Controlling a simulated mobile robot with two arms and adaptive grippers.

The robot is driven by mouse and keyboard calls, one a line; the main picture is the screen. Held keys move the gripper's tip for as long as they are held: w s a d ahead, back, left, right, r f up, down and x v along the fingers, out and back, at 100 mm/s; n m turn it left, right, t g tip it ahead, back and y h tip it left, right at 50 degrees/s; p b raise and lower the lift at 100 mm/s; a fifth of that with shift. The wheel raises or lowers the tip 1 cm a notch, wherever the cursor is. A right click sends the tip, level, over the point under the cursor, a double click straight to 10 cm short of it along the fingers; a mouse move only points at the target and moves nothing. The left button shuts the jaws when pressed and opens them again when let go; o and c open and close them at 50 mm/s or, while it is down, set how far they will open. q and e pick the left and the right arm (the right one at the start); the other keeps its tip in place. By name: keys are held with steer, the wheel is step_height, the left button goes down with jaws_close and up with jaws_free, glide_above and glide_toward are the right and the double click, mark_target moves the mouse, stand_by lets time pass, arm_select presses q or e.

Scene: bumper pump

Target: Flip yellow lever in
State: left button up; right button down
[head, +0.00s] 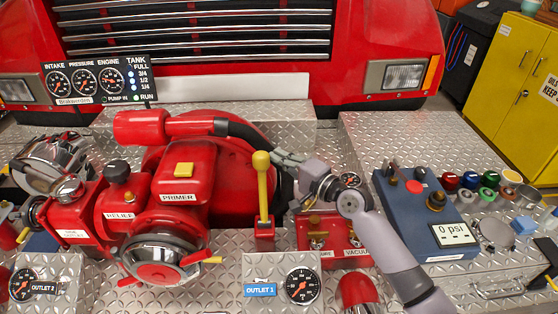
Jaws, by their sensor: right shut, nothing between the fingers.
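The yellow lever (263,190) stands upright with its round knob on top, in a red base (264,236) near the middle of the bumper. My right gripper (277,155) reaches in from the right, its fingers shut and empty. Its fingertips are just right of the lever's knob in the picture; I cannot tell whether they touch it. My left gripper is not in view.
A red pump with a PRIMER box (184,184) and a black hose (250,134) lies left of and behind the lever. The OUTLET 1 gauge panel (265,268) is in front. A red vacuum panel (312,222) and a blue psi box (405,200) are to the right.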

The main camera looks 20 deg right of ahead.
steer(key=s+a+f+n+t+y+b, duration=0.1)
steer(key=s+a+n+t+y+b, duration=0.2)
steer(key=s+b, duration=0.7)
steer(key=n+b, duration=0.2)
steer(key=b, duration=0.1)
steer(key=shift+s, duration=0.15)
